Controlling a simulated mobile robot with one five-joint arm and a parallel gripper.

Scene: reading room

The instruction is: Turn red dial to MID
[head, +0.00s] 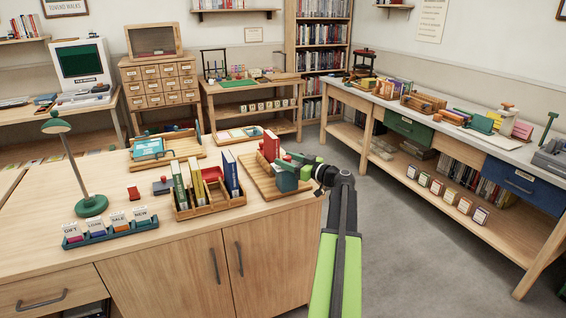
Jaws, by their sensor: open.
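My gripper (300,164) is over the right end of the near wooden counter (200,222), at the end of my green and dark arm. It is open, and no object shows held between its fingers. It is beside a small teal block (286,181) and a red part (270,146), both on a wooden board (256,178). The red part may be the red dial, but its shape is too small to be sure. My gripper partly covers this spot, and I cannot tell whether it touches anything. No MID mark or pointer is readable.
Left of the board stands a wooden rack (208,204) with several books. A green lamp (90,205) and a teal card tray (112,230) are farther left. A long bench (345,97) runs along the right wall. Grey floor (415,235) between it and the counter is clear.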

